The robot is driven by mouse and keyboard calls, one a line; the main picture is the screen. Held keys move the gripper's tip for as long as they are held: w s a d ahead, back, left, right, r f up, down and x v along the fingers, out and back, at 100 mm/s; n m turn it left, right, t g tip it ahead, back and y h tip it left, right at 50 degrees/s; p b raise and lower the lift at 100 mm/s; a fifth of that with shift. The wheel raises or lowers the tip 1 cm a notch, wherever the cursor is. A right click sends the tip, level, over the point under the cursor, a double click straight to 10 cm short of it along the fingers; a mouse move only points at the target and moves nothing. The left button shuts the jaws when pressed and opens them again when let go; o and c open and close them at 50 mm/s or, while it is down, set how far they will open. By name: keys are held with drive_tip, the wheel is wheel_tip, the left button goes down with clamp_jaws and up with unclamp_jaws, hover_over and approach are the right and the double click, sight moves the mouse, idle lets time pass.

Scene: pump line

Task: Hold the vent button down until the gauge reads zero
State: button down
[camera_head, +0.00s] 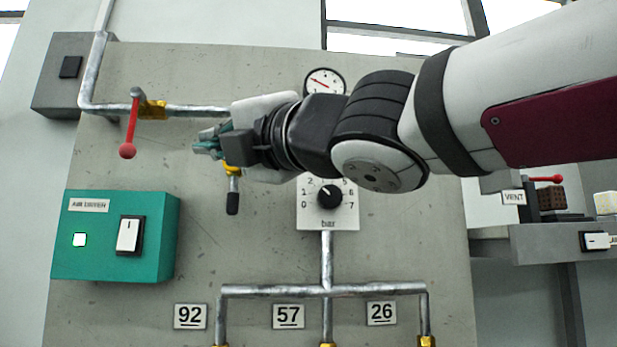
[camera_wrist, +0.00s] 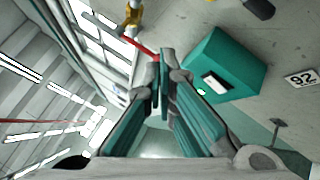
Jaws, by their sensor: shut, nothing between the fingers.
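My gripper (camera_head: 203,142) is shut and empty, in front of the grey panel, between the red-handled lever and the pipework hidden by my arm. Its teal-lined fingers meet in the wrist view (camera_wrist: 160,72). The round white gauge (camera_head: 322,79) with a red needle is at the panel's top; my arm covers its lower edge. Its needle slants from upper left to lower right; the numbers are too small to read. A VENT label (camera_head: 513,197) is at the right, below my arm. I cannot make out a vent button for certain; my arm may hide it.
The red lever (camera_head: 128,148) hangs from a pipe at left. A green AIR DRYER box (camera_head: 90,250) with a white switch is below it. A dial marked bar (camera_head: 345,215) is under my arm. A grey shelf (camera_head: 545,240) stands at right.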

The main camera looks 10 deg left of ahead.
drive_tip(key=shift+r, duration=0.1)
idle(0.3)
drive_tip(key=w+a, duration=0.2)
drive_tip(key=w, duration=0.6)
drive_tip(key=shift+w+p, duration=0.2)
drive_tip(key=shift+p, duration=0.15)
drive_tip(key=shift+w, duration=0.1)
idle(1.2)
drive_tip(key=shift+w+a, duration=0.1)
drive_tip(key=shift+w, duration=0.25)
drive_tip(key=shift+w+a, duration=0.1)
drive_tip(key=shift+w, duration=0.5)
idle(2.3)
drive_tip(key=shift+s, duration=0.1)
idle(1.0)
drive_tip(key=shift+s+d, duration=0.2)
drive_tip(key=shift+s, duration=0.7)
drive_tip(key=shift+s, duration=0.1)
